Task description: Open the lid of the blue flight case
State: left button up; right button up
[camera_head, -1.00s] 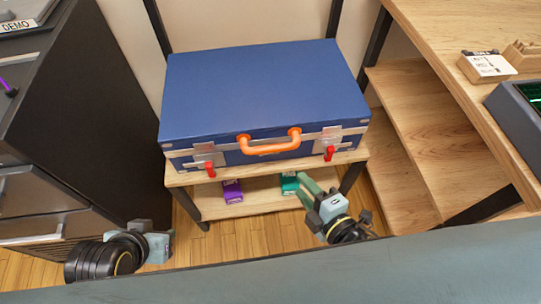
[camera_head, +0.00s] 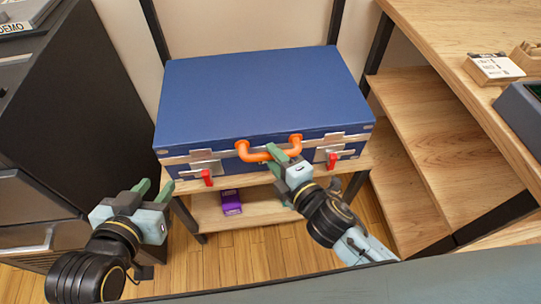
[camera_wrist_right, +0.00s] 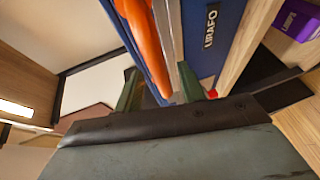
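The blue flight case (camera_head: 260,90) stands on a small wooden shelf, its lid down. An orange handle (camera_head: 256,154) is on its front, between two silver latches with red tabs, the left tab (camera_head: 207,178) and the right tab (camera_head: 331,161). My right gripper (camera_head: 285,154) is open at the handle's right half. In the right wrist view the orange handle (camera_wrist_right: 143,35) runs down toward the space between the fingers; contact cannot be told. My left gripper (camera_head: 155,187) is open and empty, in front of and left of the case.
A purple box (camera_head: 231,202) lies on the lower shelf (camera_head: 262,205). A dark cabinet (camera_head: 85,110) stands close on the left. Wooden steps (camera_head: 440,140) and a worktop (camera_head: 440,45) stand on the right. Wooden floor shows in front.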

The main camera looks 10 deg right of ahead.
pick_arm(q)
jog(key=shift+w+d+r+t+h, duration=0.25)
jog(key=shift+w+r+t, duration=0.1)
jog(key=shift+r+t, duration=0.3)
jog(key=shift+w+d+r+t+h, duration=0.15)
jog(key=shift+w+d+r+t, duration=0.25)
jog(key=shift+r, duration=0.3)
pick_arm(e)
jog(key=shift+x, duration=1.15)
pick_arm(q)
jog(key=shift+s+a, duration=0.1)
jog(key=shift+a, duration=0.1)
pick_arm(e)
jog(key=shift+c, duration=0.4)
grip_shut()
